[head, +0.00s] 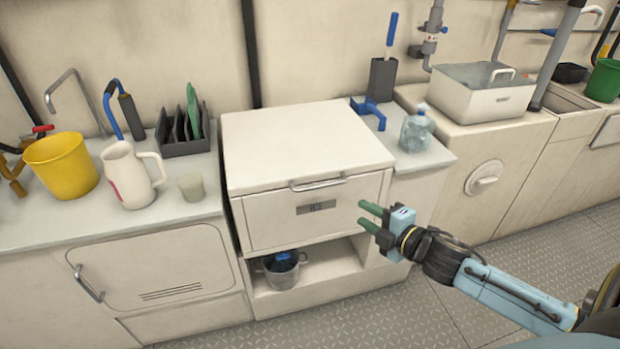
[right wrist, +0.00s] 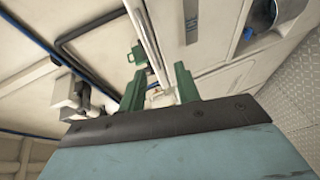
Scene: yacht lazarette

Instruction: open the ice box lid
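The ice box (head: 310,207) is a cream cabinet in the middle of the head view, with an ICE label on its front. Its lid (head: 300,145) lies flat and closed on top, with a metal bar handle (head: 318,184) along the front edge. My right gripper (head: 362,214) has two green fingers, parted and empty. It is in front of the box's right front side, to the right of the handle and a little lower in the picture. The right wrist view shows the parted fingers (right wrist: 160,88) with the ICE label (right wrist: 191,22) beyond. My left gripper is not in view.
A pot (head: 281,271) stands in the open shelf below the ice box. The left counter holds a yellow bucket (head: 62,165), a white jug (head: 130,175) and a cup (head: 191,187). A clear bottle (head: 417,130) stands right of the lid. The lid top is bare.

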